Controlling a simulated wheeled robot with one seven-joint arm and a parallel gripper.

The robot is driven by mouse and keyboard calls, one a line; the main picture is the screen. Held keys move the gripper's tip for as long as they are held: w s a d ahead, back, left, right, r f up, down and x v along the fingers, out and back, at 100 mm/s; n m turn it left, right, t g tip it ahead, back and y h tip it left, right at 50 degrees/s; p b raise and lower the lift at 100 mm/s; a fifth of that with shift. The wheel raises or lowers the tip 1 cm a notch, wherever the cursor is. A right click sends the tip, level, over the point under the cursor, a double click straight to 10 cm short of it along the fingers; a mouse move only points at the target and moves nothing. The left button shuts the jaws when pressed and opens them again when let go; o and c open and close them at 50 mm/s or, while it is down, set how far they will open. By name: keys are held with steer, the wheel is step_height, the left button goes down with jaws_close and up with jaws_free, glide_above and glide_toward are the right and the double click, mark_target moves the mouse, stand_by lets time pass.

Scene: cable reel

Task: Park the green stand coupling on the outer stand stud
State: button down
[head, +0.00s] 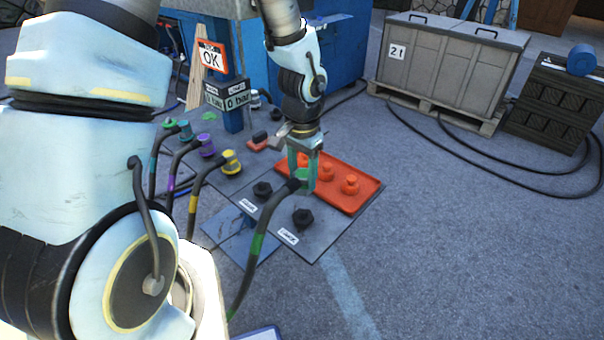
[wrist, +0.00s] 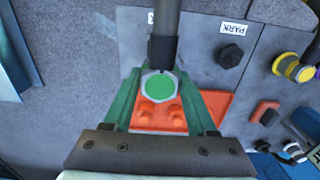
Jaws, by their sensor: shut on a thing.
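My gripper (head: 303,182) is shut on the green coupling (head: 306,174), above the plate and the near edge of the orange tray. In the wrist view the coupling's green round face (wrist: 160,87) sits between my gripper's fingers (wrist: 161,108). Its black hose (head: 262,232), with green bands, hangs toward the near left. Two dark studs stand on the grey plate: the left stud (head: 262,188) and the right stud (head: 303,216). In the wrist view one stud (wrist: 230,56) shows beside a PARK label; the other is hidden. The coupling appears clear of both studs.
The orange tray (head: 366,199) holds several orange caps. Teal, purple and yellow couplings (head: 232,163) with hoses stand to the left. A red-topped block (head: 257,142) lies behind. A grey crate (head: 450,65) stands at the back right. The floor at front right is open.

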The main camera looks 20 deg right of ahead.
steer(key=b, duration=0.7)
glide_above(302, 211)
step_height(302, 211, down, 7)
steer(key=shift+s+f, duration=0.1)
steer(key=shift+f, duration=0.75)
steer(key=shift+f+b, duration=0.35)
steer(key=shift+f, duration=0.1)
steer(key=shift+c, duration=0.6)
jaws_free()
